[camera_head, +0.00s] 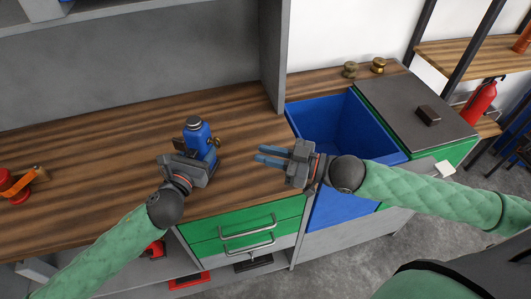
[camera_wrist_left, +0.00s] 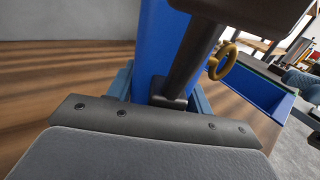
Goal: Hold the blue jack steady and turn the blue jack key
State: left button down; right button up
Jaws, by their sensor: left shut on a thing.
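The blue jack (camera_head: 198,136) stands upright on the wooden worktop, and its blue body (camera_wrist_left: 153,50) fills the middle of the left wrist view. Its brass ring-shaped key (camera_head: 215,143) sticks out on the right side, and the ring also shows in the left wrist view (camera_wrist_left: 222,61). My left gripper (camera_head: 190,157) is shut on the jack from the front. Its fingertips are partly hidden by the jack and the gripper body. My right gripper (camera_head: 273,155) is right of the jack, fingers pointing left toward the key, apart from it and empty. A gap shows between its fingers.
A blue bin (camera_head: 335,125) is sunk beside the worktop (camera_head: 90,160), behind my right gripper. Two brass knobs (camera_head: 378,65) stand at the back right. Green drawers (camera_head: 245,228) are below the front edge.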

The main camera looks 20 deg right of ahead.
pick_arm(q)
jog(key=shift+f, duration=0.15)
jog(key=c, duration=0.5)
grip_release()
